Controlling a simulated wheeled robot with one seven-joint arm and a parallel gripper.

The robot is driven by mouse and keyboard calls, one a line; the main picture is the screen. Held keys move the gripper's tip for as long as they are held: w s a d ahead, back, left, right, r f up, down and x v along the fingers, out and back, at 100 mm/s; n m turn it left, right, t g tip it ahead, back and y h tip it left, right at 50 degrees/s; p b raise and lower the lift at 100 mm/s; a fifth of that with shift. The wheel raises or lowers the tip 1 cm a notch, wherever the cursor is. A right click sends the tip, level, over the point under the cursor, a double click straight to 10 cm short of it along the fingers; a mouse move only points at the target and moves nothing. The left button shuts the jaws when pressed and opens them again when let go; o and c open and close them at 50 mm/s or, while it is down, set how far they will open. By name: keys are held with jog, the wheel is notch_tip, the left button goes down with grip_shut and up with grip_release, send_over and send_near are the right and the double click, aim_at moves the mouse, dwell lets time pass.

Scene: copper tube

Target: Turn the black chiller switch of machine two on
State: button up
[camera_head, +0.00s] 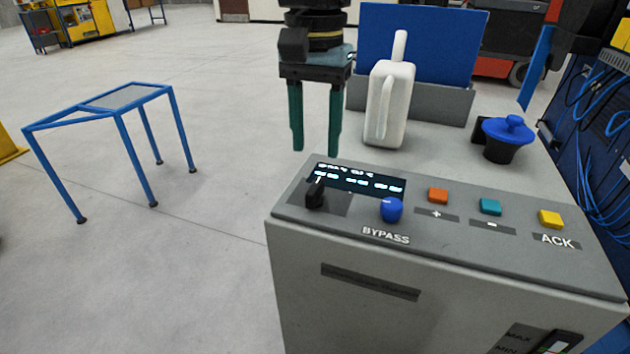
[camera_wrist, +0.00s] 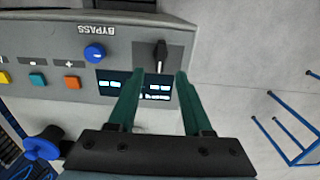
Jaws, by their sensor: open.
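The black switch (camera_head: 315,193) sits at the left end of the grey machine's top panel, left of the blue BYPASS knob (camera_head: 391,209). In the wrist view the black switch (camera_wrist: 160,56) shows just beyond and between the two fingertips. My gripper (camera_head: 314,152) hangs fingers down above and behind the panel's left end, with its two green fingers apart and nothing between them. In the wrist view my gripper (camera_wrist: 159,80) is also open, and its fingers appear apart from the switch. The lit display (camera_head: 358,180) lies beside the switch.
Orange (camera_head: 438,195), teal (camera_head: 490,206) and yellow (camera_head: 551,219) buttons line the panel to the right. A white jug (camera_head: 388,105) and a blue-capped black filler (camera_head: 507,137) stand behind it. A blue-framed stand (camera_head: 121,118) is at left; the floor between is clear.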

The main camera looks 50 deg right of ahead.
aim_at(315, 185)
notch_tip(315, 185, down, 8)
jog(key=shift+f+p, duration=0.2)
jog(key=shift+p, duration=0.2)
grip_shut()
dwell(0.3)
